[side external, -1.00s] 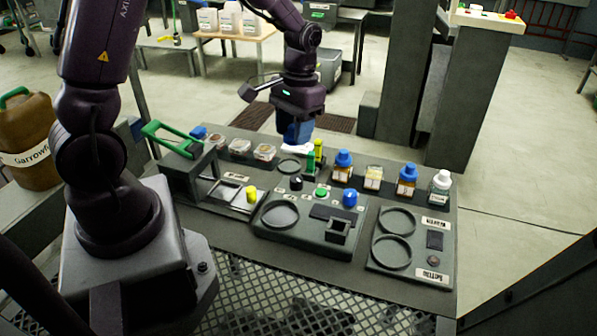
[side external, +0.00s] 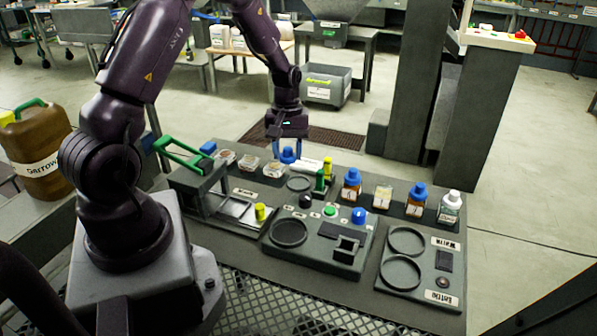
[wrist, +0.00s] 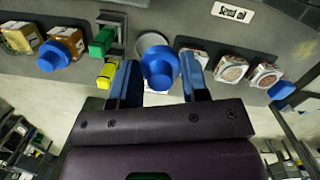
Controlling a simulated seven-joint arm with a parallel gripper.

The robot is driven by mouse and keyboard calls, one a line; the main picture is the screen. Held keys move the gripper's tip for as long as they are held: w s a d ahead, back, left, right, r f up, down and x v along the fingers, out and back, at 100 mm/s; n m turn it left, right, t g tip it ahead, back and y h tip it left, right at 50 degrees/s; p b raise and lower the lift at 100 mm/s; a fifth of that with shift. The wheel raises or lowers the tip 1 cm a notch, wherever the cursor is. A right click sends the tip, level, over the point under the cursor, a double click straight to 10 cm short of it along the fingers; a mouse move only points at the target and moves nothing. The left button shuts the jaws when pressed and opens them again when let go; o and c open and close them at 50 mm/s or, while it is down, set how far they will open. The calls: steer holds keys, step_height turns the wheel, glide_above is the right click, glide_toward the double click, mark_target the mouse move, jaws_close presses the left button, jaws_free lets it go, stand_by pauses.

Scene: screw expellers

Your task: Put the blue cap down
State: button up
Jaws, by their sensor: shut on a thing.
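My gripper (side external: 287,152) is shut on a blue cap (wrist: 160,67). In the wrist view the round cap sits between the two blue fingers. In the side view the cap (side external: 288,156) shows below the wrist, above the back edge of the dark bench. It appears held clear of the bench; its exact height is hard to tell. A small dark ring recess (side external: 299,184) lies in front of it on the bench, and this ring (wrist: 143,44) is partly hidden by the cap in the wrist view.
A green block (side external: 320,180) and a yellow one (side external: 327,168) stand close right of the gripper. Two larger ring recesses (side external: 406,241) at the right are empty.

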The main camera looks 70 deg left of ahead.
glide_above(298, 185)
step_height(298, 185, down, 5)
steer(key=shift+a+f, duration=0.1)
steer(key=shift+a, duration=0.05)
steer(key=shift+w+f, duration=0.15)
steer(key=shift+f, duration=1.5)
steer(key=shift+f, duration=0.6)
steer(key=o, duration=0.6)
